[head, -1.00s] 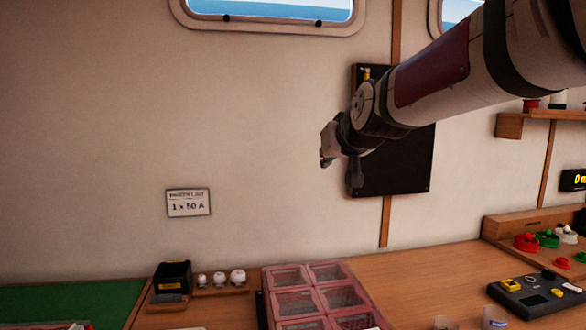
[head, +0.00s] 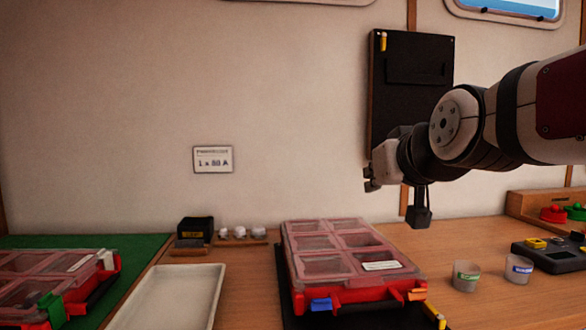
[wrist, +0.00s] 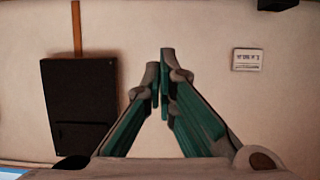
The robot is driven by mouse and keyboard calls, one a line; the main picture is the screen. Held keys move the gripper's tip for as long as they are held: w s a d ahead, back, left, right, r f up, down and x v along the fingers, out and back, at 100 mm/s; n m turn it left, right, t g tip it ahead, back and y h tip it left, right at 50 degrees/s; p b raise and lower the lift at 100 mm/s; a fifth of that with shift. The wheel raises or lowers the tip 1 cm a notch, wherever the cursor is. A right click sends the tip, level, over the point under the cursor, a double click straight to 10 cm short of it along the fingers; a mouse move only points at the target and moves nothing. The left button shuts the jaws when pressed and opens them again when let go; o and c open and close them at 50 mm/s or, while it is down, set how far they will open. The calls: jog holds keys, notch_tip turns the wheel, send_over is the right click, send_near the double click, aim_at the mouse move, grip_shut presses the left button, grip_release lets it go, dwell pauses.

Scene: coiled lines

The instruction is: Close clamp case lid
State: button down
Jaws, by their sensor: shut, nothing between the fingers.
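A red case with a clear pinkish compartment lid (head: 333,246) stands at the middle front in the head view. Its lid lies over the red body; I cannot tell whether it is fully shut. A blue latch (head: 321,304) and an orange latch (head: 417,294) are on its front edge. A second similar case (head: 40,282) is at the left, cut off by the frame, with a green latch (head: 52,307). I cannot tell which is the clamp case. My gripper (head: 370,182) is shut and empty, above and behind the middle case. The wrist view shows its fingers (wrist: 160,68) together, facing the wall.
A white tray (head: 170,296) lies between the cases. Two small cups (head: 466,276) and a dark device (head: 552,256) are at the right. A black box (head: 195,230) and white knobs stand at the back. A black panel (head: 388,100) hangs on the wall.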

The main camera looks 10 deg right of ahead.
aim_at(375, 285)
jog(key=s+f+b, duration=0.1)
jog(key=f+b, duration=0.2)
jog(key=f, duration=0.2)
jog(key=s+f+b, duration=0.2)
jog(key=f+b, duration=0.2)
jog(key=s+f+b, duration=0.1)
jog(key=f+b, duration=0.3)
jog(key=f, duration=0.1)
jog(key=shift+s+f, duration=0.35)
jog(key=shift+s, duration=0.05)
jog(key=shift+s+f+b, duration=0.15)
jog(key=shift+f+b, duration=0.9)
jog(key=shift+f, duration=0.25)
jog(key=shift+f, duration=0.1)
